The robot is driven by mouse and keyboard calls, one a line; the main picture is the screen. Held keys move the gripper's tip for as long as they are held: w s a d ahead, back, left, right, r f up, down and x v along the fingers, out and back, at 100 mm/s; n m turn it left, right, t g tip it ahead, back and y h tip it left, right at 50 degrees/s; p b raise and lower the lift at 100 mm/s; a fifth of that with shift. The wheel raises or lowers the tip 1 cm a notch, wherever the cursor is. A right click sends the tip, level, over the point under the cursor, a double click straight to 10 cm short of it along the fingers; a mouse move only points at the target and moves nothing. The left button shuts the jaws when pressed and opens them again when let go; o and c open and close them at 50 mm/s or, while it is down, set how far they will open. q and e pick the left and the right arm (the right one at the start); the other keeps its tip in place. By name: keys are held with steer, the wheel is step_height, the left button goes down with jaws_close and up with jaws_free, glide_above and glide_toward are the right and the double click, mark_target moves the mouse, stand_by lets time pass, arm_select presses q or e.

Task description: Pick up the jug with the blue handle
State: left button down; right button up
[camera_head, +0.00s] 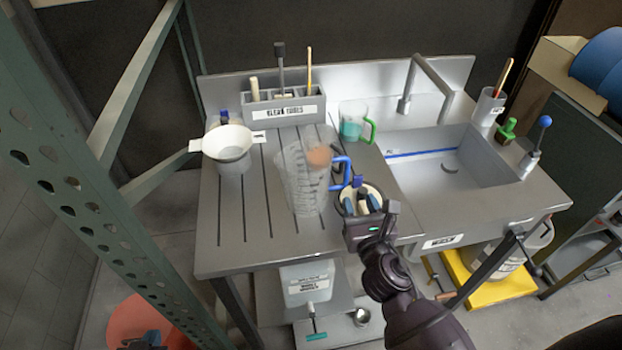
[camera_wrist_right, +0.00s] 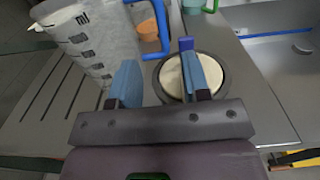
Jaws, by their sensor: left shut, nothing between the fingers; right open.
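The clear graduated jug (camera_head: 300,185) with the blue handle (camera_head: 341,172) stands upright on the ribbed drainboard. In the right wrist view, the jug (camera_wrist_right: 95,50) is at upper left and its handle (camera_wrist_right: 164,30) lies ahead of the fingers. My right gripper (camera_head: 358,192) is open and empty, just in front and to the right of the handle, apart from it. In the right wrist view, its blue-padded fingers (camera_wrist_right: 158,65) are spread over a round container. My left gripper (camera_head: 145,340) is shut and empty, low at the bottom left edge, far from the jug.
A round dark-rimmed container with pale contents (camera_wrist_right: 172,78) is under my right gripper. A funnel (camera_head: 229,143), a tool rack (camera_head: 285,108) and a green-handled jug (camera_head: 352,122) stand behind. The sink (camera_head: 450,165) is to the right. The drainboard's front left is clear.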

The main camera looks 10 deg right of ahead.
mark_target(348, 173)
steer(key=w, duration=1)
steer(key=shift+w+a, duration=0.1)
steer(key=shift+w, duration=0.25)
steer(key=shift+c, duration=0.2)
jaws_close()
